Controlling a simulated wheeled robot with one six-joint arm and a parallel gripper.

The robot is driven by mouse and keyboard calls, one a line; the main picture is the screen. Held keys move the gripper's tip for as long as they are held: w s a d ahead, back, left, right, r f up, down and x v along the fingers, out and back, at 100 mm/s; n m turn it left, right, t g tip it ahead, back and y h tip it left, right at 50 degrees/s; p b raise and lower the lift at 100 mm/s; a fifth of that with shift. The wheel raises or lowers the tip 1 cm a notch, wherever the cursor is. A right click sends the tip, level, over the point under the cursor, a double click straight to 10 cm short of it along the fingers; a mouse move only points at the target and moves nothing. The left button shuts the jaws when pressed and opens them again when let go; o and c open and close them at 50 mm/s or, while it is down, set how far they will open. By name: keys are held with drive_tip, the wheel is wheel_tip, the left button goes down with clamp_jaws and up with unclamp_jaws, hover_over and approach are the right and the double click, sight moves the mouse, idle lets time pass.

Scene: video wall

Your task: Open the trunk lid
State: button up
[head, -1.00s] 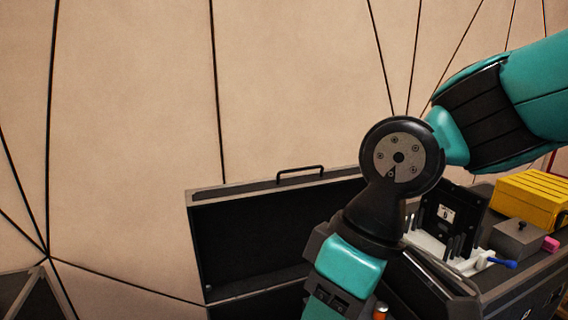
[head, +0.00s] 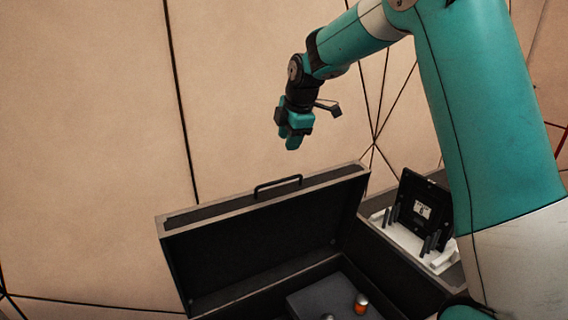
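The black trunk lid (head: 265,235) stands raised, its dark inner face toward me. Its black handle (head: 278,186) sits on the top edge. The open trunk body (head: 392,268) shows below it, with a dark grey block (head: 318,296) and an orange-and-silver small item (head: 361,303) inside. My gripper (head: 292,138) hangs in the air above and behind the lid, clear of the handle. It is small and seen from afar; no held thing shows, and the gap between its fingers cannot be made out.
A white rack with a black panel (head: 422,212) stands right of the trunk, partly behind my arm. A beige panelled wall (head: 90,150) is behind. The air left of the lid is free.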

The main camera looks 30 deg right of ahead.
drive_tip(key=w+d+n, duration=0.1)
drive_tip(key=w+d, duration=0.1)
drive_tip(key=d, duration=0.1)
drive_tip(key=p, duration=0.6)
hover_over(284, 193)
wheel_tip(284, 193, down, 16)
drive_tip(key=shift+f, duration=0.15)
clamp_jaws()
